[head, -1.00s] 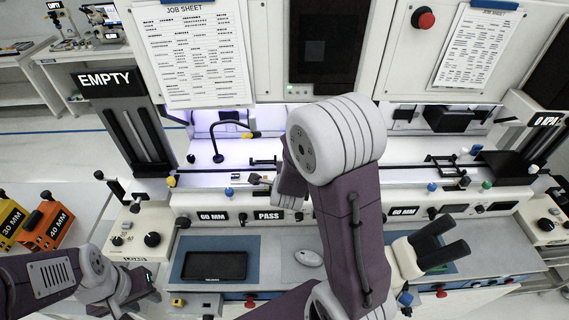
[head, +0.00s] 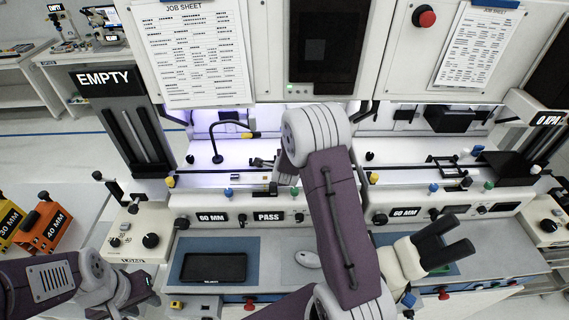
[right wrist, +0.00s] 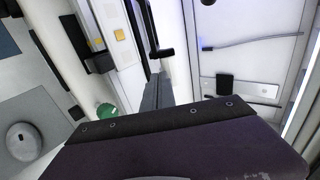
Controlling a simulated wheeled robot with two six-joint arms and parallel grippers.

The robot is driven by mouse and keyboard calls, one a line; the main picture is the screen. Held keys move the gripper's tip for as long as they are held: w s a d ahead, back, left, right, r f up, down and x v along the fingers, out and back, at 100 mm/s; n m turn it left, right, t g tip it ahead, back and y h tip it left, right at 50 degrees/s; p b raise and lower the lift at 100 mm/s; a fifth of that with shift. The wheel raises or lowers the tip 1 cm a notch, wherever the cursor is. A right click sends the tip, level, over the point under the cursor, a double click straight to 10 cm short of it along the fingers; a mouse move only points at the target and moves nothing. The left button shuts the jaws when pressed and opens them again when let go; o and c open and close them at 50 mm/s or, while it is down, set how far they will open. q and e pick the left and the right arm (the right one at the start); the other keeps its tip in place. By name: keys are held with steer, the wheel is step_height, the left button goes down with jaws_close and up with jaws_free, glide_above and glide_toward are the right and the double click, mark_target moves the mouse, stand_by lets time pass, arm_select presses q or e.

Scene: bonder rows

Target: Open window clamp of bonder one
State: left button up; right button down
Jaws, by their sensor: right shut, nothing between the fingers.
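Bonder one appears to be the left, lit bay (head: 210,175), with 60 MM and PASS labels on its front. A small black fixture (head: 262,162) on its deck, probably the window clamp, is partly hidden by my right arm. In the right wrist view a black bent handle (right wrist: 155,30) stands just beyond my right gripper (right wrist: 160,80). The gripper's fingers are shut and empty; I cannot tell whether they touch the handle.
A green knob (right wrist: 106,112) is close to my right gripper. A bent black lamp (head: 216,140) stands on the deck to the left. A microscope-like eyepiece (head: 440,245) is right of my arm.

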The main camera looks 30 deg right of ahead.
steer(key=w+d+r+p, duration=0.4)
steer(key=w+r+p, duration=0.1)
steer(key=w, duration=0.3)
stand_by(0.9)
steer(key=shift+w, duration=0.15)
stand_by(0.3)
